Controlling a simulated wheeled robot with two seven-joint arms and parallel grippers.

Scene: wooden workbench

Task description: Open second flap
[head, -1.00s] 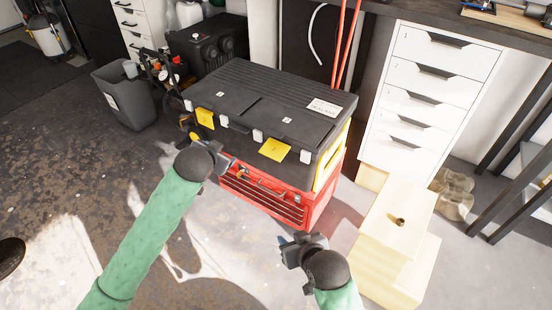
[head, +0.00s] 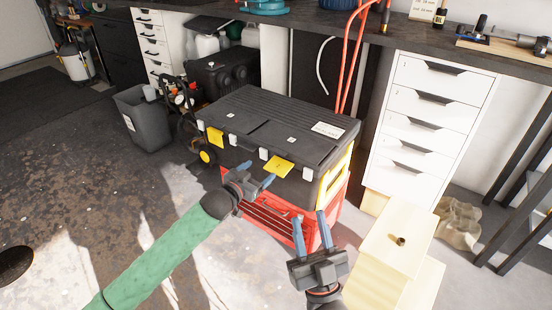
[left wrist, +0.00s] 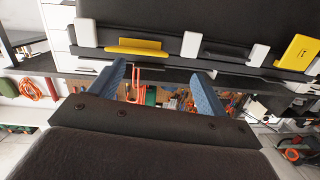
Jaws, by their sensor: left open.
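A black toolbox (head: 265,120) stands on a red drawer box (head: 275,218). Two yellow flaps are on its front: the left flap (head: 215,137) hangs against the front, and the right flap (head: 278,167) sticks outward. In the left wrist view, one flap (left wrist: 133,45) looks thin and nearly edge-on; the other (left wrist: 298,52) shows its broad face. My left gripper (head: 257,173) is open, just below and left of the right flap, with nothing seen between its fingers (left wrist: 158,74). My right gripper (head: 309,215) is open and empty, fingers up, in front of the red box's right end.
A white drawer unit (head: 425,120) and a pale wooden block (head: 395,240) stand at the right. A grey bin (head: 143,115) and a dark machine (head: 222,75) are at the left. The floor in front is clear.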

